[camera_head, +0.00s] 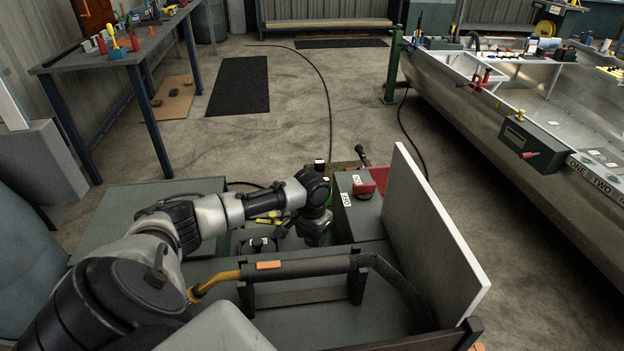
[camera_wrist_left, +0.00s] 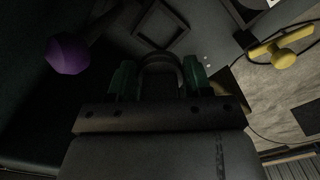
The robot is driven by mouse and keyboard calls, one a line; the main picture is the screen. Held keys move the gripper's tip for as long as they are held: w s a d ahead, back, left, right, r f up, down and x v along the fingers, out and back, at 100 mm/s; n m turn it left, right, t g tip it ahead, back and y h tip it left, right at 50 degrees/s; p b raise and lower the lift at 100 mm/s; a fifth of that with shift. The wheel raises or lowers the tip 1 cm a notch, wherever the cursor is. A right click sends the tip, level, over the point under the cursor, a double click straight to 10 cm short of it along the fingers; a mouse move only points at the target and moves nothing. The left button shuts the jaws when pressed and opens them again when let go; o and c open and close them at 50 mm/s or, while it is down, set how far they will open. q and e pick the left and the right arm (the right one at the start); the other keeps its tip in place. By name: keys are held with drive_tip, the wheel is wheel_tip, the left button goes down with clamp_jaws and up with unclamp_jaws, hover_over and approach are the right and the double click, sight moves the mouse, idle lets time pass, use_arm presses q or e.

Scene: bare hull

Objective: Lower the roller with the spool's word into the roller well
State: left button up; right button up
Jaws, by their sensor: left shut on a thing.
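My left gripper (camera_head: 316,232) points down over the grey-green bench unit in the head view, its fingertips mostly hidden by its own body. In the left wrist view the gripper (camera_wrist_left: 158,82) is shut on a dark arched piece (camera_wrist_left: 160,64) between green finger pads. I cannot tell whether this piece belongs to a roller, and no word shows on it. A raised dark square frame (camera_wrist_left: 160,24) lies beyond the fingers, apart from the held piece. I cannot tell whether it is the well. The spool cannot be made out with certainty.
A dark padded bar (camera_head: 310,268) crosses the bench's front. A tall pale panel (camera_head: 428,235) stands at its right. A labelled grey box (camera_head: 357,215) stands right of the gripper. The wrist view shows a purple knob (camera_wrist_left: 68,53) and a yellow handle (camera_wrist_left: 284,59).

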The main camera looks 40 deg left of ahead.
use_arm(q)
drive_tip(key=shift+r+p, duration=0.1)
drive_tip(key=shift+p, duration=0.65)
drive_tip(key=shift+f+b, duration=0.5)
drive_tip(key=shift+f, duration=0.1)
drive_tip(key=shift+f+b, duration=1.05)
drive_tip(key=shift+f, duration=1.3)
drive_tip(key=shift+f+b, duration=0.45)
drive_tip(key=shift+f, duration=1.1)
drive_tip(key=shift+p, duration=0.4)
drive_tip(key=shift+f, duration=0.25)
drive_tip(key=o, duration=1)
drive_tip(key=shift+s+f, duration=0.1)
